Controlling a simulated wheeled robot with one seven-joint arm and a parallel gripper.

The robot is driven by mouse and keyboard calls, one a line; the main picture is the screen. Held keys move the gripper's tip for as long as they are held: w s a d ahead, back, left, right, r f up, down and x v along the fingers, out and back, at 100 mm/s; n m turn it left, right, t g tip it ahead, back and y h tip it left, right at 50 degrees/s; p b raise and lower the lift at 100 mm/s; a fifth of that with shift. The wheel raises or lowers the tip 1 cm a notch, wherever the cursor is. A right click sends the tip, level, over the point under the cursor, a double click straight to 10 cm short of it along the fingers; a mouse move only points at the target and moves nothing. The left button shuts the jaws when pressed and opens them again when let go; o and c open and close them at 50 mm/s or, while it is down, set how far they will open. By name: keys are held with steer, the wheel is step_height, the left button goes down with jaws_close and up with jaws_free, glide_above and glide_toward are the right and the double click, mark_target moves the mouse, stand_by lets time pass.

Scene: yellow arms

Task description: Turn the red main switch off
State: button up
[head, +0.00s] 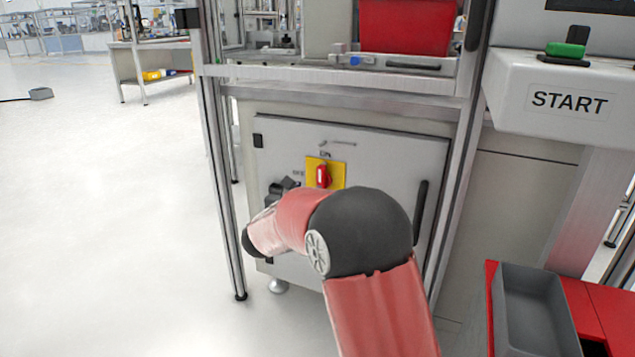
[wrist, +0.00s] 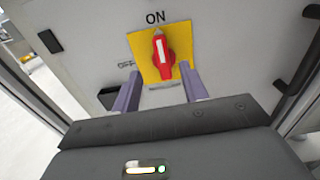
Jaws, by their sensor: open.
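The red main switch (head: 322,176) sits on a yellow plate (head: 339,172) on the grey cabinet door. In the wrist view the red switch (wrist: 165,62) stands upright, its white mark pointing at the ON label (wrist: 155,17). The OFF label (wrist: 126,65) is to its left. My gripper (wrist: 160,73) is open, with its two fingers apart just below the switch, one toward each side; I see no contact. In the head view my gripper (head: 282,187) is dark, left of the switch and partly hidden by my red arm.
The cabinet door (head: 400,150) has a dark handle (head: 420,205) at its right. Aluminium posts (head: 220,190) frame the cabinet. A START button panel (head: 560,100) juts out at right, above a grey bin (head: 530,310) on a red surface.

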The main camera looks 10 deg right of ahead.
mark_target(319, 177)
steer(key=p+x, duration=0.1)
steer(key=x, duration=0.6)
steer(key=shift+w+d, duration=0.25)
steer(key=shift+d, duration=0.05)
steer(key=shift+c, duration=0.2)
jaws_close()
